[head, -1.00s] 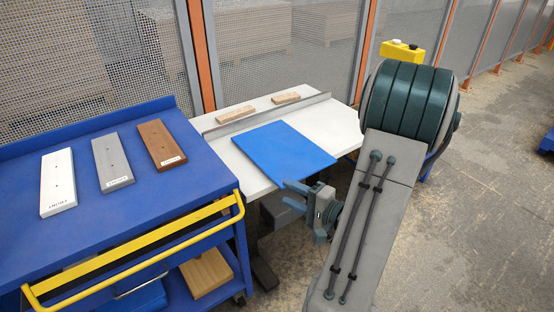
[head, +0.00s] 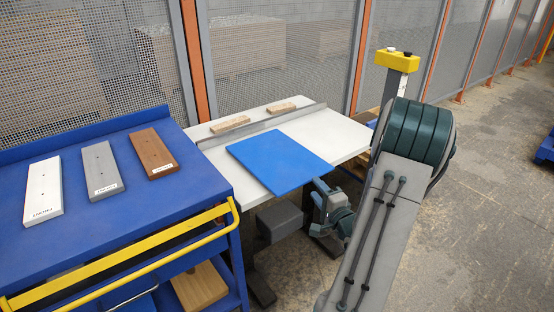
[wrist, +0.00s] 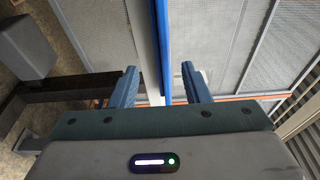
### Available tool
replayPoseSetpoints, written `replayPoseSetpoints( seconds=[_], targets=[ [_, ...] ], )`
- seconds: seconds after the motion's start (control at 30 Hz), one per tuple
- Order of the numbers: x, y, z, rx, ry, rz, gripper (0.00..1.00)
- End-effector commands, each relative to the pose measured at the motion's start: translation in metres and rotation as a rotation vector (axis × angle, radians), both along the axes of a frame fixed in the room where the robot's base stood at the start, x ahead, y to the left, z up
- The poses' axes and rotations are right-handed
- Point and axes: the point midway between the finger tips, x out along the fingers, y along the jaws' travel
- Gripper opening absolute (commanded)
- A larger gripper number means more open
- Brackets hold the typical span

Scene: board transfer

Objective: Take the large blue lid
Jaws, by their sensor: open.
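The large blue lid (head: 278,160) lies flat on the white table (head: 358,139), its front part reaching past the table's front edge. My gripper (wrist: 160,78) is at the lid's front edge, near its right corner in the head view, with one finger (head: 321,187) showing there. In the wrist view the lid shows edge-on as a thin blue strip (wrist: 164,30) between the two spread fingers. The fingers are open, with a gap on each side of the strip. I cannot tell how deep the edge sits between them.
A grey rail (head: 262,124) runs along the table behind the lid, with two wooden blocks (head: 231,124) beyond it. A blue cart (head: 130,222) with white, grey and brown boards stands left. A yellow-topped post (head: 397,62) stands behind my arm. Mesh fencing closes the back.

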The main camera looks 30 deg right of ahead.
Motion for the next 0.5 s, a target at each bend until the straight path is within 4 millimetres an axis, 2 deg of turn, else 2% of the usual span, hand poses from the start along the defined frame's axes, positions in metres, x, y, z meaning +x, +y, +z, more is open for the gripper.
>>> replayPoseSetpoints(
  seconds=[0.3,0.5],
  targets=[
    [0.043,-0.006,0.003,-0.001,-0.002,0.002,0.43],
    [0.047,-0.007,0.003,0.000,0.000,0.000,0.43]
  ],
)
